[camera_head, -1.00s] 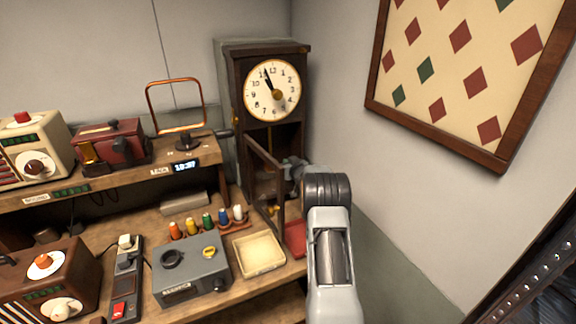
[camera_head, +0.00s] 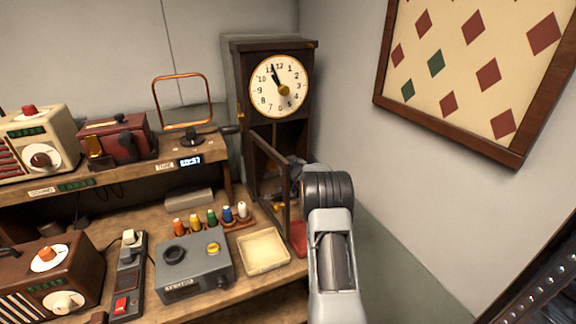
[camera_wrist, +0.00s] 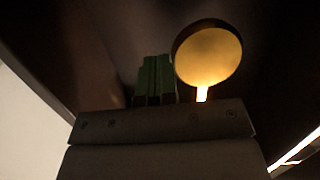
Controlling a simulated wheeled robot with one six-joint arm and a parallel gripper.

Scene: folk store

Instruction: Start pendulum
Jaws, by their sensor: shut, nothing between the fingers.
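A tall dark wooden pendulum clock (camera_head: 237,110) stands in the back corner, with a white dial (camera_head: 279,86). Its lower glazed door (camera_head: 270,182) stands swung open toward me. In the wrist view, the round brass pendulum bob (camera_wrist: 208,56) hangs on the right, inside the dark case. My gripper shows there as green fingertips (camera_wrist: 154,80), shut and empty, just left of the bob. I cannot tell whether they touch it. In the head view, my arm reaches in from the right of the open door, and the fingers are mostly hidden behind it.
A cream tray (camera_head: 264,252), a grey box with knobs (camera_head: 195,268) and several colored spools (camera_head: 211,219) sit on the bench left of my arm. A red tray (camera_head: 299,239) lies close beside the arm. The wall stands to the right.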

